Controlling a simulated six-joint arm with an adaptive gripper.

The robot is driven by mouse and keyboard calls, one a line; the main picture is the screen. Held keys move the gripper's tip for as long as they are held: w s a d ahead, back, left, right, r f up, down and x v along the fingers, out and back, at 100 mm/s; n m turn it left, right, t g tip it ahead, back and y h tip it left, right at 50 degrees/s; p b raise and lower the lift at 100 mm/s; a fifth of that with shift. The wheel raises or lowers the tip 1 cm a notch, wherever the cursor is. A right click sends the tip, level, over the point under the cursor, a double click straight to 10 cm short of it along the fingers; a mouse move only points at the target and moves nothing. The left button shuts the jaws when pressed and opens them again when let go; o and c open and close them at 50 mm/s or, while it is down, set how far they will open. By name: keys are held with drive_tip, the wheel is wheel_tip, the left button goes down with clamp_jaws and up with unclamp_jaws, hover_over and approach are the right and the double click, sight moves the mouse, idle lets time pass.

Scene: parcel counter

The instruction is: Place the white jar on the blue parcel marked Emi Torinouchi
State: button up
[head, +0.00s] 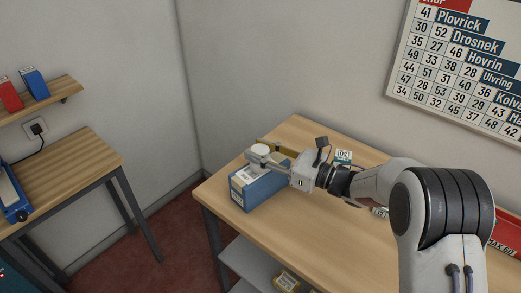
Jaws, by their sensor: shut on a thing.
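The white jar (259,149) is at the left end of my gripper, over the top of the blue parcel. My gripper (263,160) is shut on the jar, and its fingers hide part of it. The blue parcel (266,190) lies near the left corner of the wooden counter. It has white labels on its end and top, but the writing is too small to read. I cannot tell whether the jar touches the parcel's top.
A brown-yellow item (268,143) stands behind the parcel. A white and green box (343,156) stands behind my wrist. A red item (506,233) lies at the counter's right. The counter (310,240) is bare in front of my arm.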

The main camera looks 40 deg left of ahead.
drive_tip(key=o, duration=1.2)
drive_tip(key=shift+r, duration=0.15)
drive_tip(key=d, duration=0.4)
drive_tip(key=w+d, duration=0.1)
drive_tip(key=d, duration=0.3)
drive_tip(key=w+d, duration=0.1)
drive_tip(key=d, duration=0.3)
drive_tip(key=shift+r, duration=0.1)
